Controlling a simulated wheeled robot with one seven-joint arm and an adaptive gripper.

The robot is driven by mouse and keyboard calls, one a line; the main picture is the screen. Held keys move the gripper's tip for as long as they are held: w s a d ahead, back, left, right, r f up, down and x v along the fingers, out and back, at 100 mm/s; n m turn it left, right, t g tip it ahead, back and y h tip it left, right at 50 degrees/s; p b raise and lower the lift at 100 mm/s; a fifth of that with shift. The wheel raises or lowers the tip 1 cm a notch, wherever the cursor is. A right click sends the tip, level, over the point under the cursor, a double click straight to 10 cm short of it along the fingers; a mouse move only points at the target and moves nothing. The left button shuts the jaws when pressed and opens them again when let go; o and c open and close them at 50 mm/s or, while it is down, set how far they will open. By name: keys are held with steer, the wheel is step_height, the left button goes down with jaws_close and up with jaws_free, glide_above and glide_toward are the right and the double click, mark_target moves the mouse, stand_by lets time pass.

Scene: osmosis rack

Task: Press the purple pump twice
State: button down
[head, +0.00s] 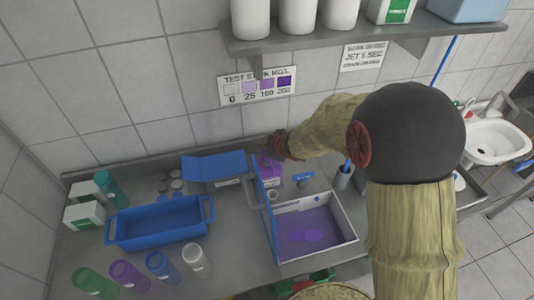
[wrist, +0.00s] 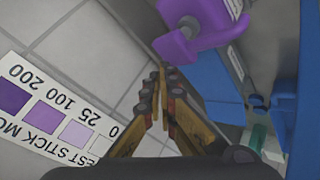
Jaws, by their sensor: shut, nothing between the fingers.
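The purple pump (head: 268,166) stands toward the back of the steel counter, beside an upright blue panel; my arm partly covers it in the head view. In the wrist view the pump's purple top (wrist: 205,25) shows at the upper right, with a short spout-like part. My gripper (head: 279,147) is shut and empty, close by the pump near the back wall. In the wrist view the closed fingertips (wrist: 165,78) point toward the pump's side and appear apart from it. The exact height gap cannot be told.
A white-walled basin (head: 350,222) with purple liquid lies in front of the pump. A blue tray (head: 160,243), a blue folded holder (head: 213,168) and several coloured cups are to the left. A test-strip chart (head: 257,86) hangs on the tiled wall, below a shelf (head: 370,38).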

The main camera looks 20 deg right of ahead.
mark_target(263, 152)
steer(key=shift+f, duration=0.1)
stand_by(0.7)
steer(key=shift+f+b, duration=0.3)
steer(key=shift+f, duration=0.05)
steer(key=shift+s+f+b, duration=0.1)
steer(key=shift+f+b, duration=0.8)
steer(key=shift+f, duration=0.15)
stand_by(1.1)
steer(key=shift+r+p, duration=1.45)
step_height(263, 152, up, 5)
steer(key=p, duration=0.5)
steer(key=shift+r, duration=0.1)
